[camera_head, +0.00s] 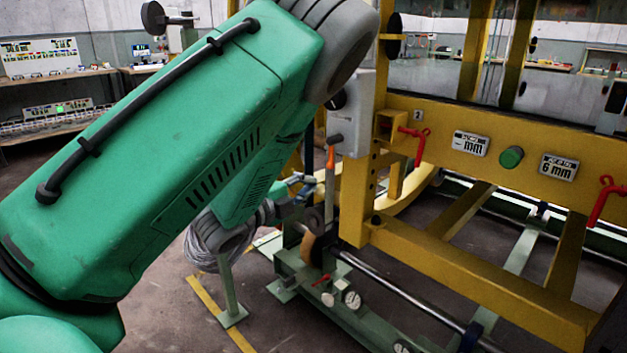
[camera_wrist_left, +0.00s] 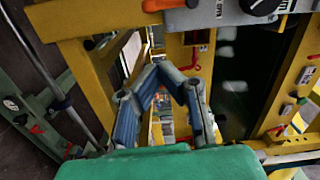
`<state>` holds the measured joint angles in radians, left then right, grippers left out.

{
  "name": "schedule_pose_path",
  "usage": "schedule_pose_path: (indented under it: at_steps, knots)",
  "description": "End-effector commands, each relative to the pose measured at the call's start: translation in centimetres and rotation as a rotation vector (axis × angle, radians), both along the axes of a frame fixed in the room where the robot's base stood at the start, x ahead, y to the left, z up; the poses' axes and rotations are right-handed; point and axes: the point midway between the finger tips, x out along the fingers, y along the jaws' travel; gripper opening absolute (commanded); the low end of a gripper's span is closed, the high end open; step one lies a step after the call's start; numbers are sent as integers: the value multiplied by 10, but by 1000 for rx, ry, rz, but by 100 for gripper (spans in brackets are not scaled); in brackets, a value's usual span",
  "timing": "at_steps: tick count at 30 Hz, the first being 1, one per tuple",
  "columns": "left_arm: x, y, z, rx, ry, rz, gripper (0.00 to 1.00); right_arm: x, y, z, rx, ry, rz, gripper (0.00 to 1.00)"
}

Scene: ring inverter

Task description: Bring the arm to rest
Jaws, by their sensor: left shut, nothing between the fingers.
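My left arm, green with grey joints, fills the left and middle of the head view. My left gripper (camera_head: 303,187) is partly hidden by the arm and shows small, beside the yellow machine frame (camera_head: 470,265). In the left wrist view, the blue-grey fingers of the left gripper (camera_wrist_left: 164,72) angle inward to meet at their tips, shut and empty. Behind them stands the yellow frame (camera_wrist_left: 72,20). I cannot tell the exact gap between fingers and frame. My right gripper is not in view.
The frame carries red handles (camera_head: 416,143), a green button (camera_head: 511,157) and a grey box (camera_head: 352,112). A green base with a steel rod (camera_head: 390,288) lies low in front. Workbenches (camera_head: 55,75) stand along the back left. Bare floor shows at lower middle.

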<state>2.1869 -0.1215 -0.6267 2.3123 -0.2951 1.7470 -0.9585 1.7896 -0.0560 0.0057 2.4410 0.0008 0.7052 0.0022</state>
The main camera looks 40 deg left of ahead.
Motion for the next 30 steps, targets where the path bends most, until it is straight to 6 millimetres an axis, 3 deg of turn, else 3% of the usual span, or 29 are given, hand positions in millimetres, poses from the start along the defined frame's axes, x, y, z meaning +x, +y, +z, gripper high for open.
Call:
schedule_pose_path:
  at_steps: [16, 19, 22, 25, 30]
  knots:
    - [0, 6, -4, -10, 2, 0, 0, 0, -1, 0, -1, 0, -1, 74]
    - [-2, 1, -15, -55, 49, 17, 0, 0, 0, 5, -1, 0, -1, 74]
    - [-12, -9, -50, -193, 186, 78, 0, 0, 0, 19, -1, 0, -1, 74]
    - [-39, -27, -107, -410, 398, 198, 0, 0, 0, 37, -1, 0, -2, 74]
    - [-126, -69, -195, -770, 772, 491, 0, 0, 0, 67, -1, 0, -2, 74]
